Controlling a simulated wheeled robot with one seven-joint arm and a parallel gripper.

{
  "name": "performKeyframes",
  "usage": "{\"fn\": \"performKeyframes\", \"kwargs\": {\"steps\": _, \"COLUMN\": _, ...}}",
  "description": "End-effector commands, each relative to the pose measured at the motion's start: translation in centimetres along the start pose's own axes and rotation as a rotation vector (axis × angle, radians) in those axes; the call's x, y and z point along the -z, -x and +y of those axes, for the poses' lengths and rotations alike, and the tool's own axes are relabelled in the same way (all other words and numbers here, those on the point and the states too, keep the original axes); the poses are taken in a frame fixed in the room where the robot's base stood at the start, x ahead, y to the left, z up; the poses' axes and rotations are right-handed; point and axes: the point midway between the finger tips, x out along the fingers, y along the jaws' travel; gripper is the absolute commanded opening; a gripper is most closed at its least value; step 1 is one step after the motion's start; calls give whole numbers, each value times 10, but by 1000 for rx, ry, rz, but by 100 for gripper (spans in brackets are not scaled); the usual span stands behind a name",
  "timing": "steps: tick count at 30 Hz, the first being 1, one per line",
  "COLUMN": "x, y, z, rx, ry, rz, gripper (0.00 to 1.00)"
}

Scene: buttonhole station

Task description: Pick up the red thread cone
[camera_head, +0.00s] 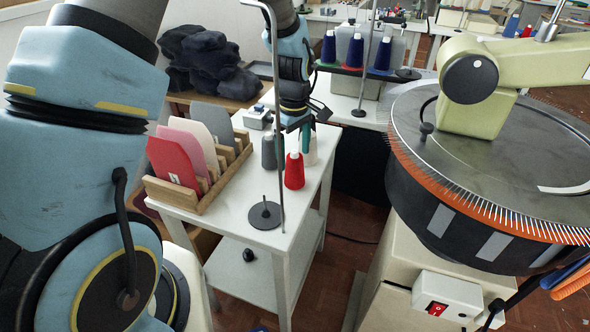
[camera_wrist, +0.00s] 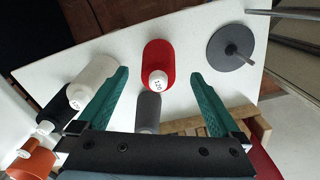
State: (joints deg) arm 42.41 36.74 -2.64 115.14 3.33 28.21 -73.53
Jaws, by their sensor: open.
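The red thread cone (camera_head: 294,172) stands upright on the small white table (camera_head: 253,237), near the right edge. In the wrist view the red cone (camera_wrist: 158,68) stands ahead of the fingertips, between their lines and apart from both. My gripper (camera_wrist: 160,72) is open and empty, its green fingers on either side of a grey cone (camera_wrist: 147,112). In the head view my gripper (camera_head: 299,128) is above the cones at the table's far end and its fingers are partly hidden.
A white cone (camera_wrist: 92,80) stands close beside the left finger. A disc with a spindle (camera_head: 265,214) and a tall metal rod are at the table's near side. A wooden rack (camera_head: 213,197) of coloured cards lines the left. A large round needle machine (camera_head: 470,150) stands right.

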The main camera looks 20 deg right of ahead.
Motion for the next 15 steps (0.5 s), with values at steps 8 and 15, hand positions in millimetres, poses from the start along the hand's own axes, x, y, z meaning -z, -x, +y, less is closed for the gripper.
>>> {"fn": "performKeyframes", "kwargs": {"steps": 8, "x": -1, "y": -19, "z": 0, "rx": 4, "ry": -1, "rz": -2, "gripper": 100}}
{"fn": "performKeyframes", "kwargs": {"steps": 15, "x": 0, "y": -49, "z": 2, "rx": 2, "ry": -1, "rz": -1, "gripper": 100}}
